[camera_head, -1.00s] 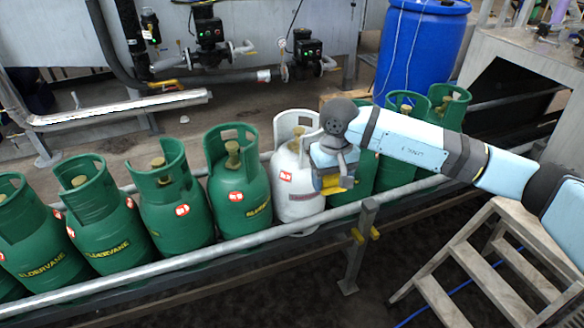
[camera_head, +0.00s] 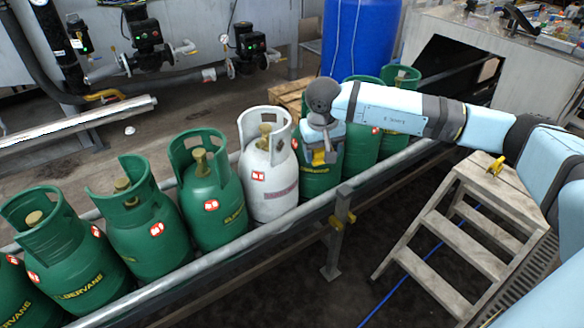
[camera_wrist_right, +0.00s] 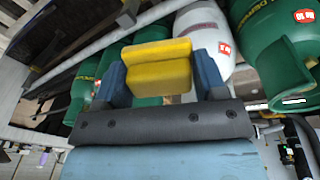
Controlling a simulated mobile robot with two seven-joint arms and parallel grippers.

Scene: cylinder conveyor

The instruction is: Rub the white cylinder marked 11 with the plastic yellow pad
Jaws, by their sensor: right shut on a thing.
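The white cylinder (camera_head: 270,185) stands upright in the row on the conveyor, with a small red-and-white label whose number I cannot read. It also shows in the right wrist view (camera_wrist_right: 204,32), just beyond the pad. My right gripper (camera_head: 322,152) is shut on the yellow pad (camera_wrist_right: 158,68), one blue finger on each side of it. In the head view the pad (camera_head: 319,158) is just right of the white cylinder, in front of a green cylinder. I cannot tell whether it touches anything. My left gripper is not in view.
Green cylinders (camera_head: 207,200) stand on both sides of the white one. A metal rail (camera_head: 230,255) runs along the conveyor's front. Wooden steps (camera_head: 450,255) stand at the right front, and a blue drum (camera_head: 360,40) stands behind.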

